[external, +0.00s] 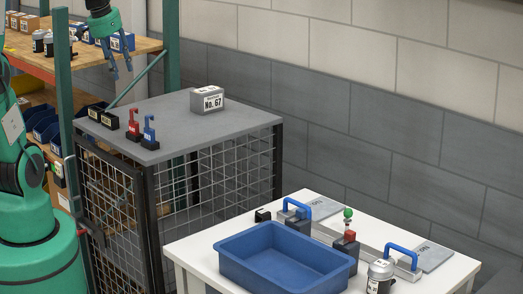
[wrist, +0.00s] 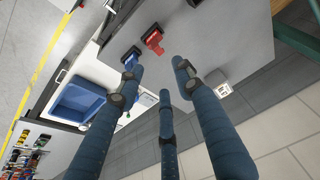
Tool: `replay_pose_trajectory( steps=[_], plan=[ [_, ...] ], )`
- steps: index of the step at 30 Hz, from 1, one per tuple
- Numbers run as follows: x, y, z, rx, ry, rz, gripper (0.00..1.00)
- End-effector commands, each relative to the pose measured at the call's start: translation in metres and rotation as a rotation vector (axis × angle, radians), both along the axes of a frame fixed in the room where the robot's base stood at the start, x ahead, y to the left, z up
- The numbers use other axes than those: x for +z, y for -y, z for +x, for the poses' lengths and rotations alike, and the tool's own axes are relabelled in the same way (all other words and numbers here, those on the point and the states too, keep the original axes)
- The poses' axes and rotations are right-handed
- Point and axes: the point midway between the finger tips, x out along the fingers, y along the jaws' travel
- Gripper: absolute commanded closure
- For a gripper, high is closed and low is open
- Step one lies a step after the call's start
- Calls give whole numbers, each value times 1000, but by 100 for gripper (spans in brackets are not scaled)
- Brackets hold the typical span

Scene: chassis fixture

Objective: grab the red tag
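The red tag (external: 133,124) stands near the front edge of the grey top of the mesh cage, between a blue tag (external: 149,130) and small black blocks (external: 110,120). It has a hook-like upper part and a dark base. The wrist view shows the red tag (wrist: 153,39) beyond the fingertips, near the blue tag (wrist: 130,58). My gripper (external: 121,72) hangs above the cage top, up and left of the tag in the external view. In the wrist view my gripper (wrist: 158,76) has its three fingers spread, with nothing between them.
A grey box labelled No. 67 (external: 207,100) stands farther back on the cage top (external: 175,120). A white table (external: 205,248) with a blue bin (external: 235,262) is to the right. A green-posted shelf (external: 62,80) stands at the left. The cage top's middle is clear.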

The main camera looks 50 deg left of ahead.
Motion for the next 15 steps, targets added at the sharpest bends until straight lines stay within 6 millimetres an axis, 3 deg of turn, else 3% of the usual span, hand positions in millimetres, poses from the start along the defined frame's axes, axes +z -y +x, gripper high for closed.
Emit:
replay_pose_trajectory(
  steps=[15],
  plan=[
    [-65, 1, 19, -1, -2, -1, 64]
  ],
)
